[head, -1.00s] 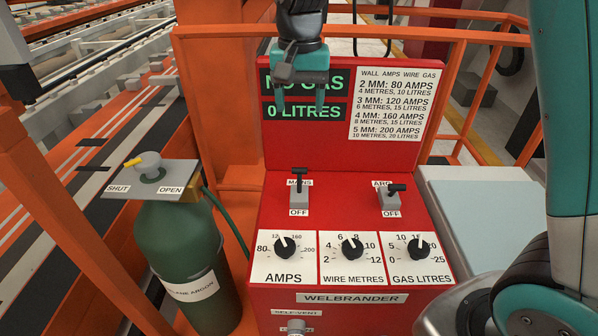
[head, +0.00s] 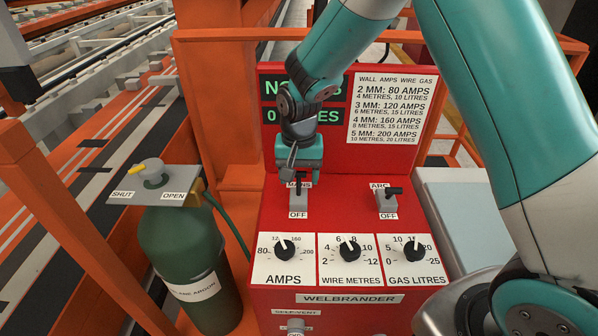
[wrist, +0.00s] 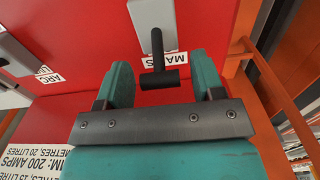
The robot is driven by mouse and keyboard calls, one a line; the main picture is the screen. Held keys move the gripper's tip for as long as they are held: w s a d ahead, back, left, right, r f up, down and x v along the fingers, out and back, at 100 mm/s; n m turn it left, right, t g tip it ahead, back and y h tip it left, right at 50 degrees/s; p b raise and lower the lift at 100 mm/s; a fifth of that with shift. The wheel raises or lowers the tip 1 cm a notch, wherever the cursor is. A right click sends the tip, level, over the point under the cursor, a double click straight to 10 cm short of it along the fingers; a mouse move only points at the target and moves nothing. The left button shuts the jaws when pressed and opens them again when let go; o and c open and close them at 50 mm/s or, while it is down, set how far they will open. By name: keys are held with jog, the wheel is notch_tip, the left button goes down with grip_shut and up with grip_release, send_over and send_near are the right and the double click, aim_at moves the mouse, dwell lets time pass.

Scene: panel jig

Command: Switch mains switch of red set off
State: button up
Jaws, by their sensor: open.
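The red set (head: 345,220) is a red panel box with "NO GAS" and "0 LITRES" displays, partly covered by my arm. Its mains switch (head: 299,197) is a grey block with a black T-shaped lever, and an OFF label below it. The lever stands up towards the MAINS label, away from OFF. My gripper (head: 299,178) is directly above this switch, fingers pointing down. In the wrist view, the lever's black crossbar (wrist: 160,78) lies between the two open teal fingers, with a gap on each side. My gripper (wrist: 162,80) holds nothing.
The arc switch (head: 386,200) stands to the right. Three dials, including the AMPS dial (head: 284,246), sit below the switches. A green gas bottle (head: 190,250) with a valve stands left, near an orange rail (head: 80,225). A pale surface (head: 450,215) is at right.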

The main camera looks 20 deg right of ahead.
aim_at(298, 188)
jog(key=shift+c, duration=0.4)
jog(key=c, duration=0.9)
jog(key=shift+o, duration=0.2)
jog(key=t+b, duration=0.1)
jog(key=b, duration=0.1)
jog(key=s+t+h+b, duration=0.1)
jog(key=t+b, duration=0.1)
jog(key=b, duration=0.1)
jog(key=s+a+t+h+b, duration=0.1)
jog(key=t+b, duration=0.1)
jog(key=b, duration=0.1)
jog(key=shift+s+a+f, duration=0.1)
jog(key=shift+s, duration=0.15)
jog(key=t+b, duration=0.1)
jog(key=b, duration=0.1)
jog(key=t+b, duration=0.1)
jog(key=shift+s+a+h+b, duration=0.15)
jog(key=shift+s+h+b, duration=0.25)
jog(key=shift+s+t+h+b, duration=0.25)
jog(key=shift+t+h+b, duration=0.25)
jog(key=shift+b, duration=0.5)
jog(key=shift+r, duration=0.2)
